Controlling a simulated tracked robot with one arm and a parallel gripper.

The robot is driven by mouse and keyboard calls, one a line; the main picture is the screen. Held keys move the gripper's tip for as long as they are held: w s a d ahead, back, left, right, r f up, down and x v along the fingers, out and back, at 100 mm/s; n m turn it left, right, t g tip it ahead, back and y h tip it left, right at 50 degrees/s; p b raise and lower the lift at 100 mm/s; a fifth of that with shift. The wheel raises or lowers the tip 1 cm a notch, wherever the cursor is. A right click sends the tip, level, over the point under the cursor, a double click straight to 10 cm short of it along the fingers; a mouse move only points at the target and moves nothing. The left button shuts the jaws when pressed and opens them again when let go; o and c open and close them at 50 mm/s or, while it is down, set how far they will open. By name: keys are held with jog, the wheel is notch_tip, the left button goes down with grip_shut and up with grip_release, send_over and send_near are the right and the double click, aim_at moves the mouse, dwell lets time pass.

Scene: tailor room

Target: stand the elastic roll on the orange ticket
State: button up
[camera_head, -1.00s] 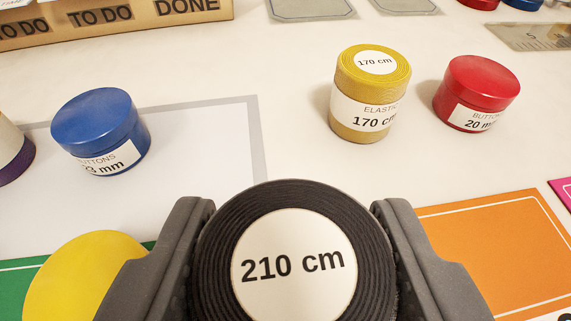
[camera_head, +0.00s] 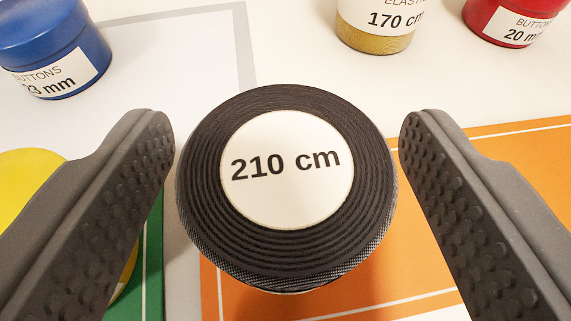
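A black elastic roll (camera_head: 286,248) with a white top label reading "210 cm" stands upright below my gripper. The orange ticket (camera_head: 440,215) lies under and around it, and the roll covers part of the ticket's left side. The roll's base is mostly hidden, so its exact contact with the ticket cannot be seen. My gripper (camera_head: 287,150) is open, with one finger on each side of the roll. A clear gap shows between each finger and the roll.
A blue button tin (camera_head: 55,45) stands at the upper left. A yellow elastic roll (camera_head: 372,38) labelled "170 cm" and a red button tin (camera_head: 508,25) stand at the back right. A yellow round object (camera_head: 25,175) and a green ticket (camera_head: 152,265) lie at the left, partly behind my finger.

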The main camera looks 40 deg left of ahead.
jog(key=shift+r, duration=0.1)
jog(key=shift+s+d+r, duration=0.15)
jog(key=shift+s+d, duration=0.05)
jog(key=p+v, duration=0.1)
jog(key=v, duration=1)
jog(key=shift+s, duration=0.15)
jog(key=shift+d, duration=0.15)
jog(key=w+d+r+m+t+h, duration=0.1)
jog(key=w+d+r+t+h, duration=0.1)
jog(key=w+d+r, duration=0.3)
jog(key=w+d+r+m+t+h, duration=0.1)
jog(key=d+r+h, duration=0.15)
jog(key=r, duration=0.55)
jog(key=s+d+r+m+t+h, duration=0.1)
jog(key=d+r+h, duration=0.15)
jog(key=r, duration=0.55)
jog(key=s+d+r+m+t+h, duration=0.15)
jog(key=d+r, duration=0.25)
jog(key=r, duration=0.5)
jog(key=s+r+m, duration=0.4)
jog(key=s+r, duration=1.3)
jog(key=r, duration=0.3)
jog(key=shift+s+a+r+h, duration=0.15)
jog(key=shift+a+r+h, duration=0.2)
jog(key=shift+a+r, duration=0.05)
